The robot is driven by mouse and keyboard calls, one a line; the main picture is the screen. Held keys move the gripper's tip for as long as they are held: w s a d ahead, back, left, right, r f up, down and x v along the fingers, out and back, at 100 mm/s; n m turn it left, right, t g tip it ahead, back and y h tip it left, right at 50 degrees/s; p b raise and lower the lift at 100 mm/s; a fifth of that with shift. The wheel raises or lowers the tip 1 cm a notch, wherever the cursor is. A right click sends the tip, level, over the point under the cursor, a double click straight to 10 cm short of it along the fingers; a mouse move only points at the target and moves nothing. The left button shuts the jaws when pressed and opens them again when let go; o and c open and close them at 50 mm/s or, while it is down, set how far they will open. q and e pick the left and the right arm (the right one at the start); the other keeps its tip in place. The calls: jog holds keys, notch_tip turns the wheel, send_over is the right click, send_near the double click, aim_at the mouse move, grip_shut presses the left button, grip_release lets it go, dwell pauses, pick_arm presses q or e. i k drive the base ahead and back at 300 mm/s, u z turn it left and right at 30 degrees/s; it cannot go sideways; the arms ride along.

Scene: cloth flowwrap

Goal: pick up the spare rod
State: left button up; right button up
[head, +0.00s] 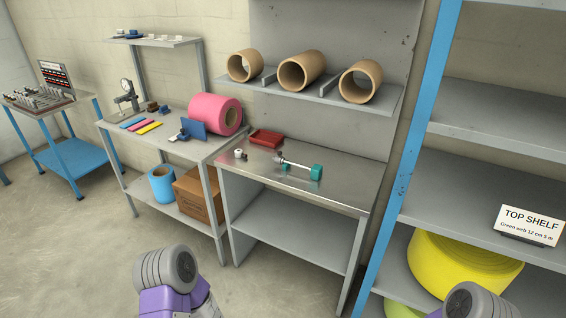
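A slim metallic rod (296,164), which looks like the spare rod, lies on the steel-topped bench (342,182) in the middle of the head view. A teal block (316,172) is at its right end, and a smaller teal piece is under or beside its left part; I cannot tell how they are joined. Purple and grey links of my arms show at the bottom edge, well apart from the rod. Neither gripper shows.
A red tray (266,138) and a small white item (238,154) sit on the bench behind and left of the rod. Cardboard tubes (302,70) lie on the shelf above. A blue-posted rack (412,135) stands right. Floor in front is clear.

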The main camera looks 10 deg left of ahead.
aim_at(316, 171)
jog(key=k, duration=0.4)
jog(key=u, duration=1.15)
jog(key=i, duration=1.65)
jog(key=z, duration=1)
jog(key=i, duration=0.7)
jog(key=z, duration=0.75)
